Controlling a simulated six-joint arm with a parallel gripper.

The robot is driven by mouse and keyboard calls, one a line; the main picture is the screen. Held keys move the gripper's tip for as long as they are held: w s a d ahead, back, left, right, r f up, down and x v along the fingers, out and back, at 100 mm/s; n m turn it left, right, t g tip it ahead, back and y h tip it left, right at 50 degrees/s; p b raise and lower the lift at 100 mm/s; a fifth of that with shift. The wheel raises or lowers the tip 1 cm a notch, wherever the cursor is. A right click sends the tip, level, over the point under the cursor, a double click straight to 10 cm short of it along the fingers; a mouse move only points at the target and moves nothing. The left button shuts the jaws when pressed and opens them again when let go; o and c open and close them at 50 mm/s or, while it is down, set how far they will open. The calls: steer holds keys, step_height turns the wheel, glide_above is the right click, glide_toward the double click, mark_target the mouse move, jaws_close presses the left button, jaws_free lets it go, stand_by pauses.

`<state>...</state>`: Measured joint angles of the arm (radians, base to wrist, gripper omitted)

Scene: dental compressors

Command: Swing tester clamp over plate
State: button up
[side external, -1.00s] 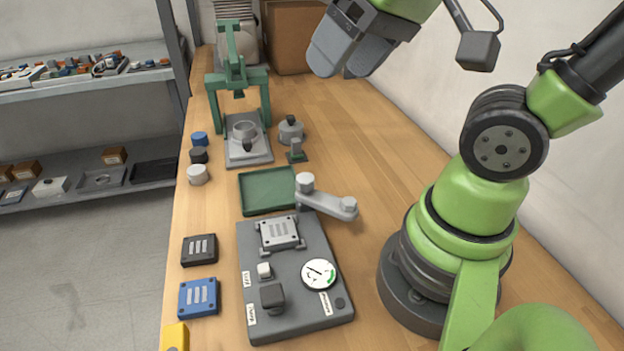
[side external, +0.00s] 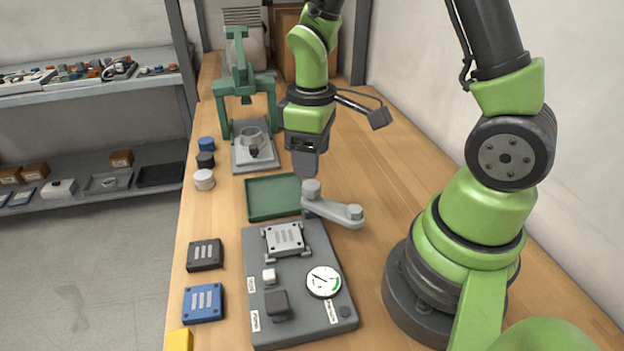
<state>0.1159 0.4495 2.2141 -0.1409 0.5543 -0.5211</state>
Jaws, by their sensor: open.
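The tester (side external: 305,325) is a dark grey base with a round dial gauge (side external: 323,281), a small white knob and a dark square knob. A light grey plate (side external: 284,238) with slots sits in its nest at the far end. The clamp (side external: 336,208) is a light grey arm on a pivot post at the tester's far right corner. It points right, away from the plate. My gripper (side external: 305,168) points down just above and behind the clamp's post end. It is open and holds nothing visible; its fingers overlap in this view, so the gap is hidden.
A green tray (side external: 273,214) lies behind the tester. A green press (side external: 243,85) stands farther back. Black (side external: 205,254) and blue (side external: 203,302) plates and several round caps line the left side. The table right of the clamp is clear up to my base.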

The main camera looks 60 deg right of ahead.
mark_target(312, 185)
step_height(312, 185, down, 6)
steer(key=shift+r, duration=0.1)
steer(key=shift+c, duration=0.3)
jaws_close()
